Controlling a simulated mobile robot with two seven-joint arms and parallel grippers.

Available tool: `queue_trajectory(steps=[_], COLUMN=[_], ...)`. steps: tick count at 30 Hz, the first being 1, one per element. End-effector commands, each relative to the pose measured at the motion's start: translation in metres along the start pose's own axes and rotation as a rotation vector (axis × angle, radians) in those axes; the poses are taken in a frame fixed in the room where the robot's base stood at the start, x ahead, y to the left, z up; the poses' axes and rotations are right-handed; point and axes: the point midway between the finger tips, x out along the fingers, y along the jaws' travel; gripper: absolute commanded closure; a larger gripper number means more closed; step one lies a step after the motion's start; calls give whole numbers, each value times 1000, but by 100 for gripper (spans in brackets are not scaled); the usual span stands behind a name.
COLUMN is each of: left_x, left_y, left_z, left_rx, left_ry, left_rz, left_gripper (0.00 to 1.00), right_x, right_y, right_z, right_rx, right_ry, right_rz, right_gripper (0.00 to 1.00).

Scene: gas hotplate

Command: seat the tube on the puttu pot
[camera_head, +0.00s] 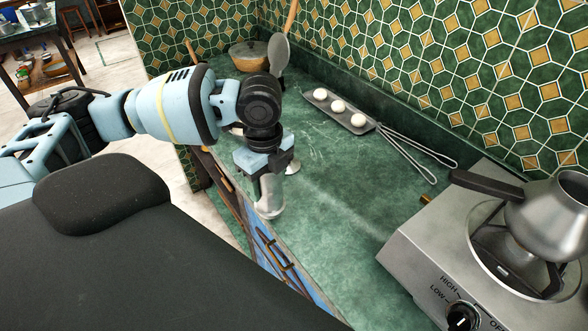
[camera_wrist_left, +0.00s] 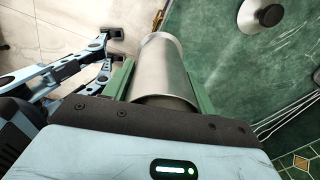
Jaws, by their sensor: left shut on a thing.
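My left gripper (camera_head: 266,165) points down over the near edge of the counter and is shut on the tube (camera_head: 269,196), a shiny metal cylinder. In the left wrist view the tube (camera_wrist_left: 165,70) sits between the two fingers. The tube is held in the air, apart from the pot. The puttu pot (camera_head: 556,222) is a round metal vessel with a dark handle. It stands on the gas hotplate (camera_head: 424,252) at the right and is cut off by the picture edge. My right gripper is not seen.
A small metal lid (camera_wrist_left: 262,17) lies on the green counter. A dark tray (camera_head: 339,111) with three white round items and metal tongs (camera_head: 410,150) lie along the tiled wall. The counter between tube and hotplate is clear.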

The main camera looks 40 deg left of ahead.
Motion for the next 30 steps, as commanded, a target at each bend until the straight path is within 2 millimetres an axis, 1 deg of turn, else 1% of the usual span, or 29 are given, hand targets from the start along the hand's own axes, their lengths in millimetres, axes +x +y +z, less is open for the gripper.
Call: queue_trajectory(steps=[1, 3, 9, 17, 20, 23, 25, 30], left_x=[-1, -2, -3, -4, -3, -3, -2, 0], left_y=[8, 16, 30, 33, 33, 31, 29, 24], left_z=[4, 8, 14, 15, 12, 8, 2, -14], left_rx=[-1, -1, 0, -1, -28, -100, -178, -421], left_ry=[-1, -1, 0, 0, 1, 3, 4, 6], left_rz=[0, 0, -1, -1, -1, 0, 1, 4], left_gripper=[70, 70, 70, 70, 70, 70, 70, 70], right_x=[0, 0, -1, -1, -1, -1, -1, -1], right_y=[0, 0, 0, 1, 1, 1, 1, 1], right_z=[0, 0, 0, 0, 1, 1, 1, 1], right_rx=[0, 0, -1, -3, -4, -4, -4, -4], right_ry=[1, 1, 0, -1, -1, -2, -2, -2], right_rz=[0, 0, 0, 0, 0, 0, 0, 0], right_gripper=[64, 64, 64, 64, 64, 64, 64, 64])
